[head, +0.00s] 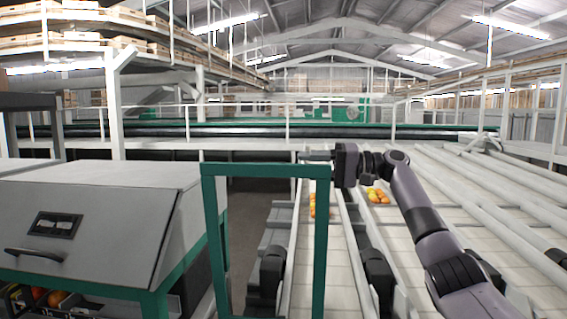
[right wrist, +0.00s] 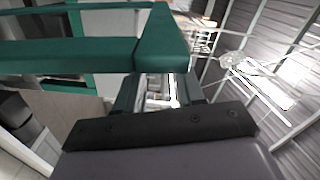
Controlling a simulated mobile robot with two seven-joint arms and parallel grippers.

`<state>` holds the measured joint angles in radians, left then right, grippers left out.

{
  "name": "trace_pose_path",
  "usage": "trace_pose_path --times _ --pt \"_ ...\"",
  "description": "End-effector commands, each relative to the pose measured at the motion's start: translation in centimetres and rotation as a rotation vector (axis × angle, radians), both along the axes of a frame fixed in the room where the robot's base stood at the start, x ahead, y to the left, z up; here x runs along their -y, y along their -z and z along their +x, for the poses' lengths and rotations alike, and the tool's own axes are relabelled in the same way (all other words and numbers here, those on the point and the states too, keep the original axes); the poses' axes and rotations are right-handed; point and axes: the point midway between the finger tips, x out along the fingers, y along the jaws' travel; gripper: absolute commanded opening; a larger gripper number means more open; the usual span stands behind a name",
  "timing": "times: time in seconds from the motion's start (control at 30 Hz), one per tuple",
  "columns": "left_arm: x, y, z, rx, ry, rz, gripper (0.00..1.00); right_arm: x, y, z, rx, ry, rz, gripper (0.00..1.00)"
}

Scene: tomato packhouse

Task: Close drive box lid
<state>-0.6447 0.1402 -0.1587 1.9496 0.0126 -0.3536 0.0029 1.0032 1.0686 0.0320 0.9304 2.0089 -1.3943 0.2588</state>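A grey box with a sloping lid (head: 95,205) stands at the left of the head view. The lid has a small dark panel and a black handle (head: 35,254) low on its front. I cannot tell whether this is the drive box. A green rectangular frame (head: 207,235) stands upright in the middle; its corner (right wrist: 162,45) fills the upper middle of the right wrist view. My right gripper (head: 316,156) is at the frame's upper right corner. Its fingers (right wrist: 160,92) look apart, with a gap between them; contact with the frame is unclear. My left gripper is out of view.
Pale conveyor lanes (head: 415,235) run away at the right, with fruit (head: 377,195) on them. Fruit (head: 55,298) also shows below the grey box. A railing (head: 240,128) crosses behind. A dark floor gap lies between box and lanes.

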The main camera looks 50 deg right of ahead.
Motion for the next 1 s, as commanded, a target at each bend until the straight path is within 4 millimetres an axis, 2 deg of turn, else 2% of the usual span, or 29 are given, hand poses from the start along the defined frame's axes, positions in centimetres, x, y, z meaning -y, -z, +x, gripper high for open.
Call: trace_pose_path --times 0.4,0.77,0.8,0.9,1.0 --pt "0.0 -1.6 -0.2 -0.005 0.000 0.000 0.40 -3.7 -0.2 4.6 0.002 -0.002 0.000 0.38" --pt "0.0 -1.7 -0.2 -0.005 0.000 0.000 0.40 -4.2 0.0 5.2 0.002 0.000 -0.001 0.38" --pt "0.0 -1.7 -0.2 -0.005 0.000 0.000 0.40 -4.2 0.0 5.2 0.002 0.000 -0.001 0.32" --pt "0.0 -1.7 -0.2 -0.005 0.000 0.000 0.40 -4.1 0.0 5.2 0.002 0.001 -0.001 0.00" --pt "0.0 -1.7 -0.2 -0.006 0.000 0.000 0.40 -4.1 0.0 5.2 0.002 0.001 -0.001 0.00"
